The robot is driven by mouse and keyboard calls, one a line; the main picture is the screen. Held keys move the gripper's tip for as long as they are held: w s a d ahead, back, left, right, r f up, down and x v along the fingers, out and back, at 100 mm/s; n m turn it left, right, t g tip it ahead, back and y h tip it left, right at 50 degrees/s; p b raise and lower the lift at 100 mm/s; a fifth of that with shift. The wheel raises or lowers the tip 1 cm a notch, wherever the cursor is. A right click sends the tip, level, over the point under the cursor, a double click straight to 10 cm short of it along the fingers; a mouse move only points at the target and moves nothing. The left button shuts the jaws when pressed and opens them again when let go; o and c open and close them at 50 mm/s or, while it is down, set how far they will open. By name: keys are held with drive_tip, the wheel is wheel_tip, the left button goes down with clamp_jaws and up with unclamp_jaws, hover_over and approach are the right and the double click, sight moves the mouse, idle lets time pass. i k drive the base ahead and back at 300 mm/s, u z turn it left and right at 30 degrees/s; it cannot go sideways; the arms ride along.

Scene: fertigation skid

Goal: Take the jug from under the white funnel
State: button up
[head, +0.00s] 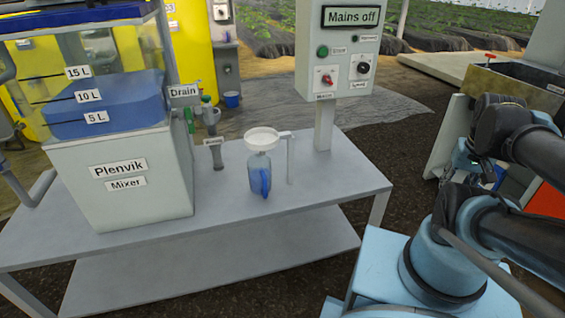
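The jug (255,172) is a translucent bluish vessel with a bright blue handle on its front side. It stands upright on the grey metal bench, directly under the white funnel (263,137). The funnel is held by a white arm and post (290,160) just right of the jug. The funnel covers the jug's mouth, so I cannot tell whether they touch. My arm is folded at the right, and its wrist end, with my gripper (458,166), is well away from the jug. The gripper's fingers are too small and dark to make out.
The Plenvik mixer tank (120,190) stands left on the bench (225,235), with a drain valve (208,115) and a grey pipe stub (216,155) between it and the jug. A control box (338,50) reading "Mains off" stands behind right. The bench front is clear.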

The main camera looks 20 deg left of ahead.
sight(259, 167)
drive_tip(key=u, duration=2.15)
drive_tip(key=k, duration=0.65)
drive_tip(key=u, duration=0.85)
